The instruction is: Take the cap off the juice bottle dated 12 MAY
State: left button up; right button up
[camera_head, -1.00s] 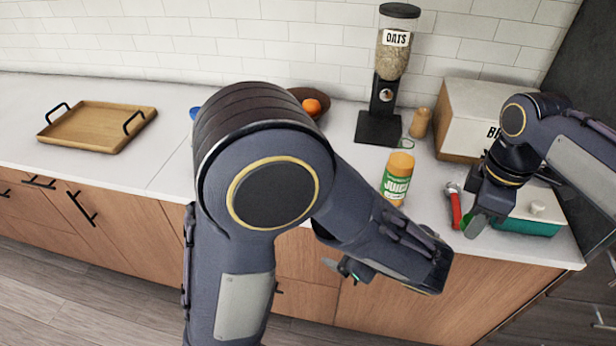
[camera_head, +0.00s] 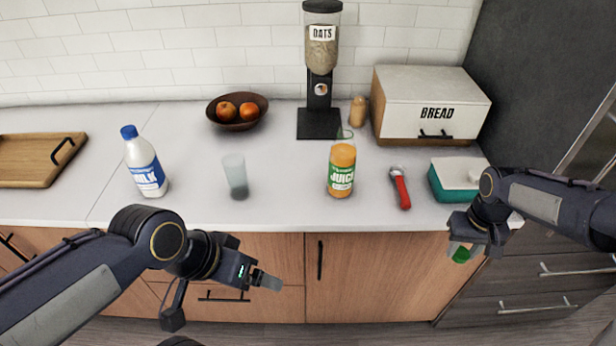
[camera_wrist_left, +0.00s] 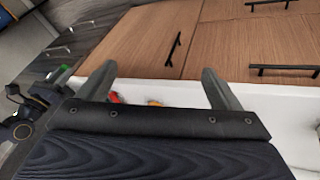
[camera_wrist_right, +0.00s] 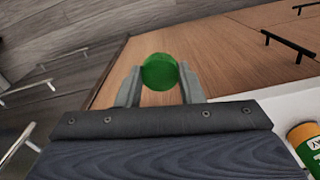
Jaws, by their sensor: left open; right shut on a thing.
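The juice bottle (camera_head: 341,170) stands upright on the counter, with an orange top and a green and white label reading JUICE. Its date cannot be read in the head view. It also shows partly in the right wrist view (camera_wrist_right: 304,148), at the lower right edge. My right gripper (camera_head: 463,249) is shut on a round green cap (camera_wrist_right: 160,72), in front of the counter's edge, to the right of and apart from the bottle. My left gripper (camera_head: 266,281) is open and empty, in front of the cabinets, below and left of the bottle.
A red-handled tool (camera_head: 401,188) and a teal box (camera_head: 453,180) lie right of the bottle. A glass (camera_head: 236,176) and a milk bottle (camera_head: 145,163) stand to its left. The oats dispenser (camera_head: 320,70), bread box (camera_head: 428,104) and fruit bowl (camera_head: 237,112) are behind.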

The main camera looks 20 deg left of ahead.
aim_at(344, 151)
jog(key=j+u, duration=0.2)
jog(key=j, duration=0.55)
jog(key=i+j+u, duration=0.2)
jog(key=j, duration=0.5)
jog(key=i+u, duration=0.2)
jog(key=i, duration=0.1)
